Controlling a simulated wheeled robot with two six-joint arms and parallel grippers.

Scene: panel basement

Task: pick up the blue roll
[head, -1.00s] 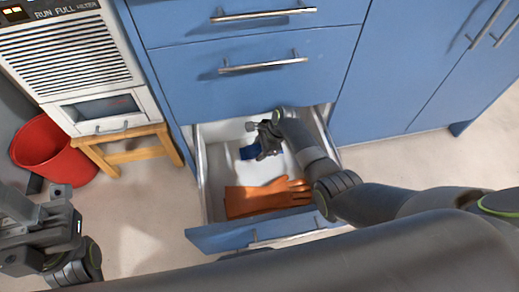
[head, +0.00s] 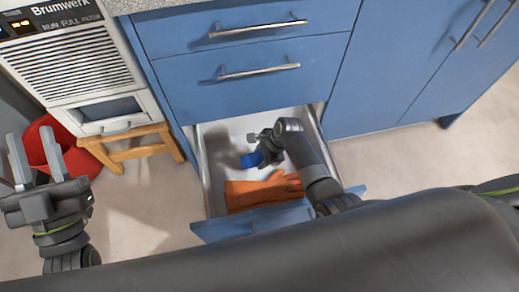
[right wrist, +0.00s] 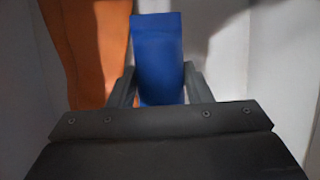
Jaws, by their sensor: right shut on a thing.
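The blue roll (head: 251,160) is over the open bottom drawer (head: 217,144) in the head view, partly hidden by my right gripper (head: 262,153). In the right wrist view the blue roll (right wrist: 157,55) stands between the two fingers of my right gripper (right wrist: 158,88), which is shut on it. Whether the roll still touches the drawer floor I cannot tell. My left gripper (head: 35,160) is at the left of the head view, fingers pointing up and apart, empty.
An orange glove (head: 262,190) lies in the front of the drawer and shows in the right wrist view (right wrist: 92,45). A red bucket (head: 58,160) and a wooden stool (head: 130,150) under a white machine (head: 75,65) stand at the left. Blue cabinets (head: 240,60) rise behind.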

